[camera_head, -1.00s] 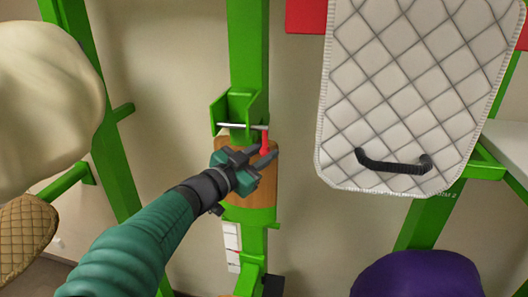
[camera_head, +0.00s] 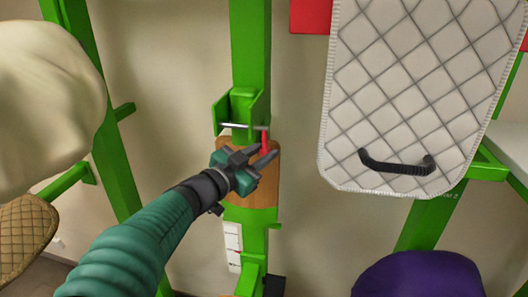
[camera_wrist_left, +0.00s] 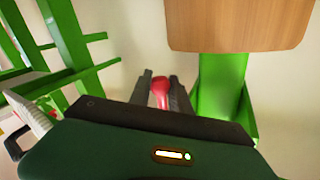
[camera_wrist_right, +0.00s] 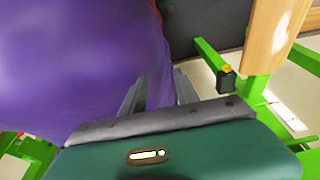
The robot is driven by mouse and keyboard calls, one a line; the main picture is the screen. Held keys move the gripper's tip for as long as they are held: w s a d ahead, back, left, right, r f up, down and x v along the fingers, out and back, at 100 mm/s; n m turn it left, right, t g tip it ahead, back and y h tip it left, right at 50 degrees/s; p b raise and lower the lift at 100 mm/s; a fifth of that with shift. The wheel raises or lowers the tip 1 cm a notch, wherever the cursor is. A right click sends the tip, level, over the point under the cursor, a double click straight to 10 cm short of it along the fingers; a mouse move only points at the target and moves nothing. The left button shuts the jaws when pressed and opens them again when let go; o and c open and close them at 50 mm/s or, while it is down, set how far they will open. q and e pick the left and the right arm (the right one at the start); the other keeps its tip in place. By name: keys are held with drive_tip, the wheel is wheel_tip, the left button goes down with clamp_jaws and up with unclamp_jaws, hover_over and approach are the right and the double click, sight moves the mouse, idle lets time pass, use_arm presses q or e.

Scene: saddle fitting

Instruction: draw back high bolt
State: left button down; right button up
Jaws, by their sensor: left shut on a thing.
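The high bolt is a thin silver rod (camera_head: 236,126) lying across a green bracket (camera_head: 222,114) on the green post, in the head view. Its red handle (camera_head: 265,141) hangs down at the right end. My left gripper (camera_head: 270,153) comes from below left and is shut on the red handle. In the left wrist view the handle's red knob (camera_wrist_left: 160,91) sits between the two fingers. The rod is out of sight there. My right gripper (camera_wrist_right: 158,92) shows only in its wrist view, fingers apart, close to a purple cover (camera_wrist_right: 75,60); contact is unclear.
A wooden block (camera_head: 264,188) sits on the post just below the bracket, behind my left gripper. A quilted white pad (camera_head: 400,90) with a black handle (camera_head: 396,163) hangs to the right. A cream rounded shape (camera_head: 45,95) stands at left. Bare wall lies between.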

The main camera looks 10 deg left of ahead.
use_arm(q)
drive_tip(key=shift+r, duration=0.45)
drive_tip(key=d+b, duration=0.2)
drive_tip(key=d, duration=0.7)
drive_tip(key=shift+d+b, duration=0.3)
drive_tip(key=shift+d, duration=0.05)
drive_tip(key=shift+w, duration=0.1)
